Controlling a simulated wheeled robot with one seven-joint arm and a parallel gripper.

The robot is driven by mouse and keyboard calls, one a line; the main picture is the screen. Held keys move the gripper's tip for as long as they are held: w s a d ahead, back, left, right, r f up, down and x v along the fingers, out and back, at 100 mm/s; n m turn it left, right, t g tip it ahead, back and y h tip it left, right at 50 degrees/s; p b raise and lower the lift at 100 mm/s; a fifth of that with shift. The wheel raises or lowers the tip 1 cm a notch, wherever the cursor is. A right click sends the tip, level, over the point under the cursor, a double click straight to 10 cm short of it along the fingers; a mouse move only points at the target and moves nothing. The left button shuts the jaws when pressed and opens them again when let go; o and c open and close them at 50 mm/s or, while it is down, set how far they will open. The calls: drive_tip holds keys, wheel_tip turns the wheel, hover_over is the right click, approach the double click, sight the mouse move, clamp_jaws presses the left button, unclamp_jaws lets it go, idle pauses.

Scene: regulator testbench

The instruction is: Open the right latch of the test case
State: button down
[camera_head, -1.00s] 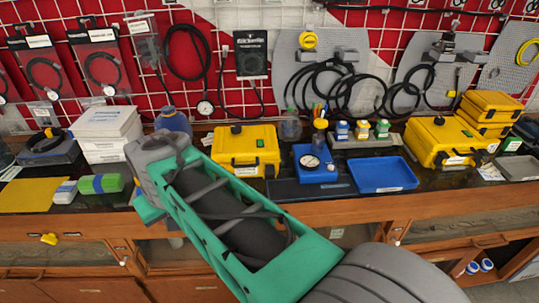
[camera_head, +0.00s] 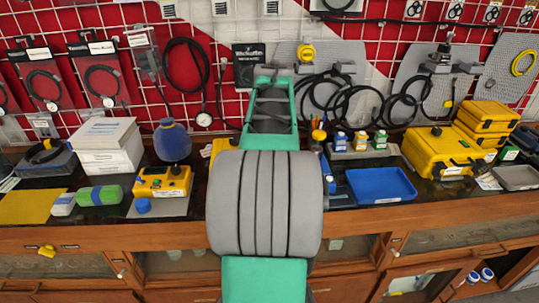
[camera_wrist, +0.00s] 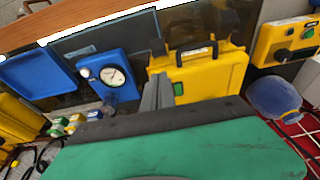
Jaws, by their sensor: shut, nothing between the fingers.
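The yellow test case (camera_wrist: 208,78) shows in the wrist view with its black handle (camera_wrist: 193,53) facing up in the picture and a green patch (camera_wrist: 179,88) on its face. In the head view only a yellow sliver of the case (camera_head: 219,146) shows; my arm hides the rest. My gripper (camera_wrist: 158,88) is shut and empty, and its fingers overlap the left part of the case in the wrist view. I cannot tell whether they touch it. My gripper is hidden in the head view.
A blue gauge box (camera_wrist: 108,76) stands beside the case, with a blue tray (camera_head: 381,185) further along. A yellow tester (camera_head: 162,182) and a round blue container (camera_head: 172,141) are on the other side. Another yellow case (camera_head: 440,152) stands at right. Hoses hang on the wall grid behind.

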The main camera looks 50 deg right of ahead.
drive_tip(key=x, duration=0.8)
drive_tip(key=shift+p, duration=0.35)
drive_tip(key=shift+r, duration=0.1)
drive_tip(key=shift+s, duration=0.15)
